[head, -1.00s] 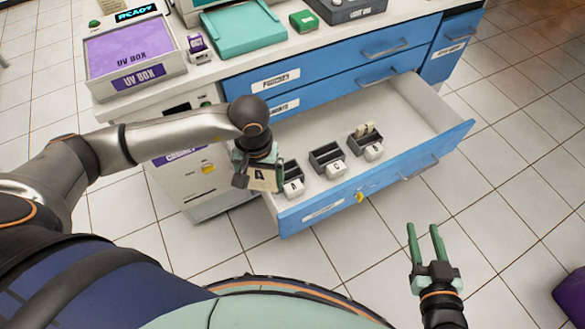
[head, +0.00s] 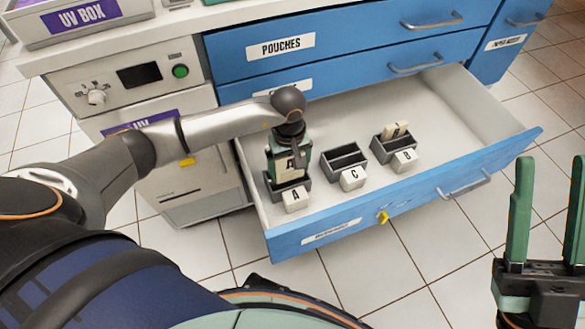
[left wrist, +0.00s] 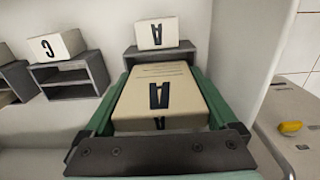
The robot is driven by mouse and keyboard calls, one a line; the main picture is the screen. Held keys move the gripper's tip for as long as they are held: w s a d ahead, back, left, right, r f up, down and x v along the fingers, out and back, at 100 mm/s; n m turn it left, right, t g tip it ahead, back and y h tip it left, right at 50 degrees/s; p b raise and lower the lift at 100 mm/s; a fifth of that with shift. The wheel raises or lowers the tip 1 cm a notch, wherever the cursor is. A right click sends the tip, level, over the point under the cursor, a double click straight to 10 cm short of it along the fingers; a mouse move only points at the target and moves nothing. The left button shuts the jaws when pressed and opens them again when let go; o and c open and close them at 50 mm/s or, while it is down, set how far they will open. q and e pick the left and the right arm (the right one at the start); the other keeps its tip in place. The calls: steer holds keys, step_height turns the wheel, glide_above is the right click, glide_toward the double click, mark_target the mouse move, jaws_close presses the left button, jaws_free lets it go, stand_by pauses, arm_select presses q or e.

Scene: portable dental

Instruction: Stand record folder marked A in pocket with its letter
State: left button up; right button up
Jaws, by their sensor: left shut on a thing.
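My left gripper (head: 288,158) is shut on the cream record folder marked A (left wrist: 160,97), which sits between its green fingers in the left wrist view. In the head view the folder (head: 291,163) is upright, directly over the dark pocket A (head: 272,190). The pocket's white letter block (head: 296,198) faces the drawer front. The pocket also shows just beyond the folder in the left wrist view (left wrist: 160,58). I cannot tell whether the folder's lower edge is inside the pocket. My right gripper (head: 547,205) is open and empty at the right, outside the drawer.
The open drawer (head: 470,110) also holds pocket C (head: 345,160), empty, and pocket B (head: 385,148), with a cream folder in it. The drawer's back right floor is clear.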

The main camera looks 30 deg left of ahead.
mark_target(289, 180)
arm_select(q)
steer(key=shift+f+b, duration=1.8)
steer(key=shift+f, duration=0.65)
steer(key=shift+f+b, duration=0.4)
steer(key=shift+f, duration=0.05)
arm_select(e)
steer(key=shift+a+f, duration=0.15)
steer(key=shift+f, duration=1.05)
steer(key=shift+a+f, duration=0.1)
steer(key=shift+f, duration=1.1)
arm_select(q)
steer(key=shift+f+b, duration=0.2)
steer(key=shift+b, duration=0.1)
arm_select(e)
steer(key=shift+f, duration=0.25)
arm_select(q)
steer(key=o, duration=1)
step_height(289, 180, up, 12)
steer(key=p, duration=0.4)
steer(key=shift+f, duration=0.1)
steer(key=shift+r, duration=0.4)
arm_select(e)
steer(key=r, duration=0.4)
steer(key=shift+d+r, duration=0.3)
steer(key=shift+r, duration=0.1)
